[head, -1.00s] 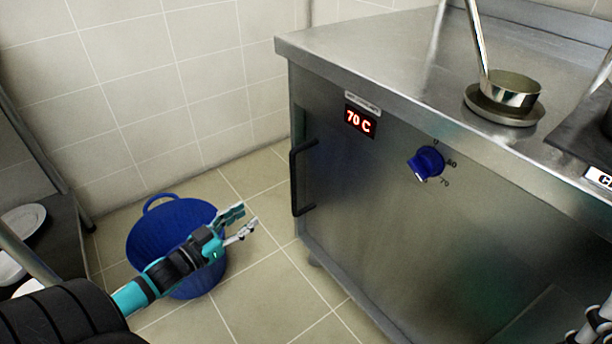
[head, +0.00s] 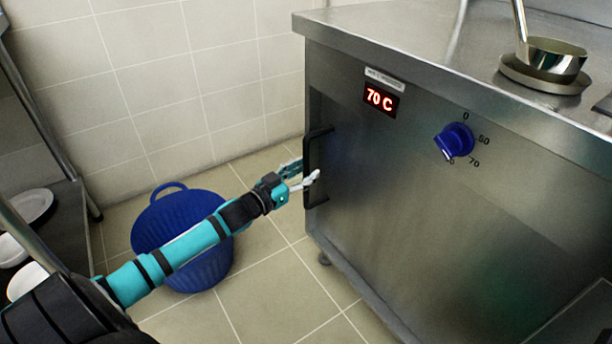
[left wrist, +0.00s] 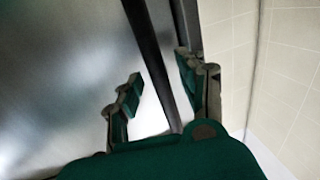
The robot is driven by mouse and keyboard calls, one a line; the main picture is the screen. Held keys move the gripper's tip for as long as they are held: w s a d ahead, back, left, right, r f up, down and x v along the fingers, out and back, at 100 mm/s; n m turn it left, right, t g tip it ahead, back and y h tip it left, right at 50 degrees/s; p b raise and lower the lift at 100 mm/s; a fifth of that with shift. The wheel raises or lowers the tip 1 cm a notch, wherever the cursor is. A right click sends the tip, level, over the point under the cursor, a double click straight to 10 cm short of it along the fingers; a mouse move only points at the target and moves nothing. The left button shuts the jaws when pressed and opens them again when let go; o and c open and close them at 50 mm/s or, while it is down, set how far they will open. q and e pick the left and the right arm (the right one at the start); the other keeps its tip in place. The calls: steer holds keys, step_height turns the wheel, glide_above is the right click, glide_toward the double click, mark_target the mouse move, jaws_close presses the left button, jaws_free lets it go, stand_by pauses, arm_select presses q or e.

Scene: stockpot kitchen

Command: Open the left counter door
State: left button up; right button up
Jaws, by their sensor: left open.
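The left counter door (head: 350,215) is a steel panel on the front of the counter and looks shut. Its black vertical bar handle (head: 308,168) is at the door's left edge. My left gripper (head: 304,174) is open at the handle, with its fingers on either side of the bar in the head view. In the left wrist view, the dark handle bar (left wrist: 152,55) runs between the two open fingers (left wrist: 158,92). I cannot tell whether either finger touches it. My right gripper is not in view.
A blue knob (head: 454,141) and a red 70 C display (head: 380,99) are on the counter front. A blue basket (head: 170,215) stands on the tiled floor below my left arm. A rack with white plates (head: 32,206) is at left.

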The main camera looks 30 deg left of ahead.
arm_select(q)
steer(key=shift+w+d, duration=0.1)
steer(key=shift+w, duration=0.35)
jaws_close()
steer(key=shift+d, duration=0.1)
stand_by(0.4)
